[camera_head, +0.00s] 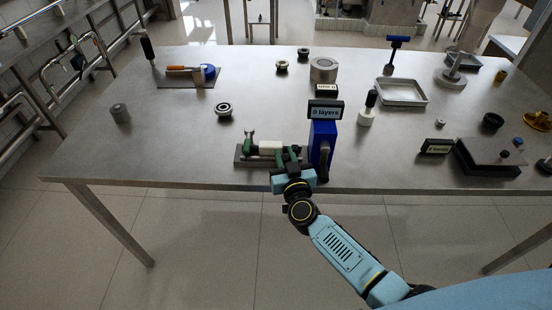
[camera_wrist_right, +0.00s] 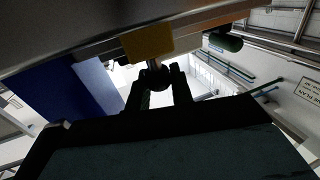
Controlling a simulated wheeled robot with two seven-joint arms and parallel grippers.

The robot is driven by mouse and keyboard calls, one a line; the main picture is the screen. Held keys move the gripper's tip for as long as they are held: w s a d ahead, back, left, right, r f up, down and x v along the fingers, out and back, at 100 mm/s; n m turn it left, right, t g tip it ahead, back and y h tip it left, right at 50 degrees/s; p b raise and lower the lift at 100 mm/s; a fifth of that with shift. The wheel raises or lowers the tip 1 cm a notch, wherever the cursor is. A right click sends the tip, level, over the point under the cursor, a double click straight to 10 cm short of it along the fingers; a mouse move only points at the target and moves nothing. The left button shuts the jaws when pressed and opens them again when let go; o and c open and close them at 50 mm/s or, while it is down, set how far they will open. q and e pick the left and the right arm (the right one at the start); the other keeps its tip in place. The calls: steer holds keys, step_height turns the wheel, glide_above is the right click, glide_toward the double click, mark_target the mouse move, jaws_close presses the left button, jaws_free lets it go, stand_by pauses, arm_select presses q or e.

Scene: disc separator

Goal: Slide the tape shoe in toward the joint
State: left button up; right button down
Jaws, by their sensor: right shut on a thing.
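A small fixture with a grey base (camera_head: 240,160), green uprights and a white block (camera_head: 269,147) sits at the table's front edge. My right gripper (camera_head: 293,178) is at its front right side, just left of a blue stand. In the right wrist view, the two dark fingers (camera_wrist_right: 159,90) are shut on a dark round knob (camera_wrist_right: 155,77) on a short stem. The stem meets a yellow block (camera_wrist_right: 147,42), which looks like the tape shoe. In the head view my wrist hides the knob. My left gripper is not in view.
The blue stand (camera_head: 322,140) with a "0 layers" display (camera_head: 325,110) rises close to the gripper's right. A dark plate (camera_head: 485,157) lies at right. The table's left front (camera_head: 150,150) is clear.

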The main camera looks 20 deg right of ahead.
steer(key=shift+d, duration=0.1)
steer(key=c, duration=1.5)
jaws_free()
steer(key=shift+w, duration=0.1)
steer(key=shift+o, duration=1.3)
steer(key=shift+w, duration=0.1)
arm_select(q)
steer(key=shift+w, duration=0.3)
arm_select(e)
steer(key=shift+s, duration=0.2)
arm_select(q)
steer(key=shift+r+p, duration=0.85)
arm_select(e)
steer(key=s+a, duration=0.1)
steer(key=s, duration=1.2)
steer(key=shift+a, duration=0.2)
